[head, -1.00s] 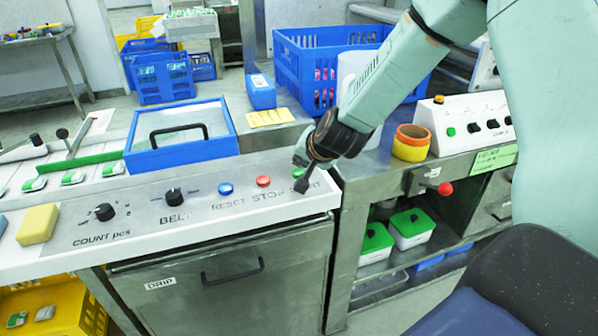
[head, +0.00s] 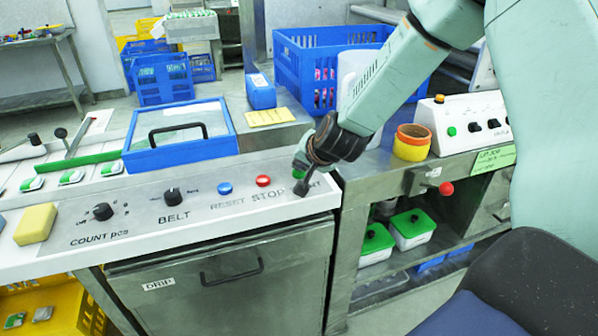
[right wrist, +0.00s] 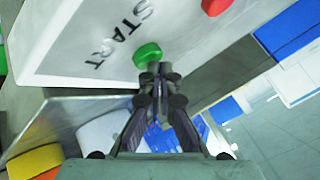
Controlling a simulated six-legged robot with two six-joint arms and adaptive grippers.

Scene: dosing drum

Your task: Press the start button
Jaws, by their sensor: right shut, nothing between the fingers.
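The green start button (right wrist: 148,54) sits on the sloped control panel (head: 120,222), beside the printed word START in the right wrist view. My right gripper (right wrist: 155,70) is shut and empty, with its fingertips at the near edge of the button; I cannot tell whether they touch it. In the head view my right gripper (head: 301,182) is at the panel's right end and hides most of the start button. The red stop button (head: 263,181) and the blue reset button (head: 225,188) are to its left. My left gripper is not in view.
Two black knobs, COUNT (head: 103,211) and BELT (head: 173,196), are further left on the panel. A blue-framed lid (head: 181,150) lies behind them. A yellow and orange tape roll (head: 411,143) and a white control box (head: 465,118) stand right of my gripper.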

